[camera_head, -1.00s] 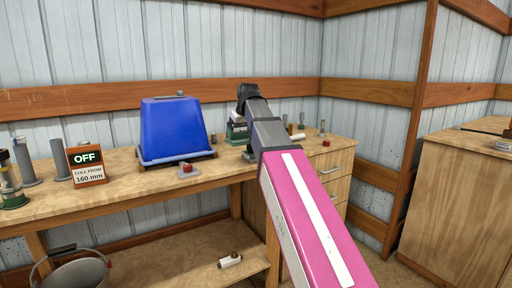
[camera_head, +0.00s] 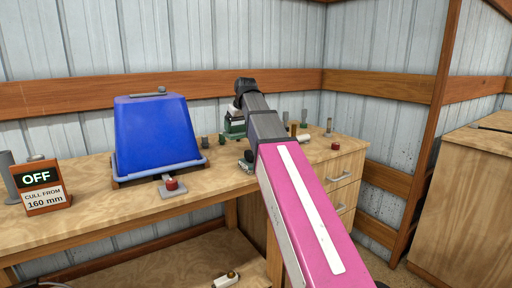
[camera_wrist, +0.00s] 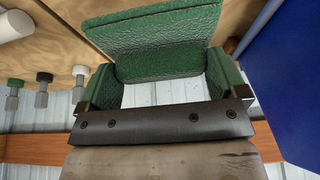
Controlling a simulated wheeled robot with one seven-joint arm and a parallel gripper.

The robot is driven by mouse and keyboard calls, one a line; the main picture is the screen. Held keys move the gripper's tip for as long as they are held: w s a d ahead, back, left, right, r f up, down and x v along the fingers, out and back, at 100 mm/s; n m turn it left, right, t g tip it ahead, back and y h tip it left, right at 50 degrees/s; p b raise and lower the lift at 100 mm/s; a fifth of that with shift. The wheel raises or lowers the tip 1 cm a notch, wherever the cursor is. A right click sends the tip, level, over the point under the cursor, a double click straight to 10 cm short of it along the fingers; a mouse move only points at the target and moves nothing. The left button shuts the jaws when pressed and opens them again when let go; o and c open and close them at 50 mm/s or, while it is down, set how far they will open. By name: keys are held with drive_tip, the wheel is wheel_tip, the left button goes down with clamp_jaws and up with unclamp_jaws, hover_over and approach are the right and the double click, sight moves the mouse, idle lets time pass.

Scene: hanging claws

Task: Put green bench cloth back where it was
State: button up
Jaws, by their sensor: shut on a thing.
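The green bench cloth (camera_wrist: 150,35) is a dark green, leathery-textured sheet that fills the upper middle of the wrist view. It looks bent or folded, with one panel behind another. My gripper (camera_wrist: 162,72) is shut on it, with green sides left and right of the cloth and a dark bar across the front. In the head view my gripper (camera_head: 235,129) shows only as a small white and green patch beyond my arm, above the back of the bench. My arm hides much of it, and its exact height over the bench cannot be told.
A blue upturned tub (camera_head: 155,135) stands on the wooden bench (camera_head: 105,215), left of my arm. An OFF sign (camera_head: 42,187) stands further left. A red-knobbed block (camera_head: 171,186) is in front of the tub. Several small pegs stand at right. Drawers (camera_head: 342,185) are below.

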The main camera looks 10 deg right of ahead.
drive_tip(key=w+d+f, duration=0.1)
drive_tip(key=d, duration=0.1)
drive_tip(key=w+d+f, duration=0.1)
drive_tip(key=d+f, duration=0.1)
drive_tip(key=d, duration=0.1)
drive_tip(key=w+d+f, duration=0.1)
drive_tip(key=d+f, duration=0.1)
drive_tip(key=d, duration=0.1)
drive_tip(key=shift+w+d+f, duration=0.1)
drive_tip(key=shift+d+f, duration=0.1)
drive_tip(key=shift+d, duration=0.05)
drive_tip(key=shift+f, duration=2)
drive_tip(key=shift+f, duration=0.1)
drive_tip(key=o, duration=0.5)
drive_tip(key=v, duration=1.2)
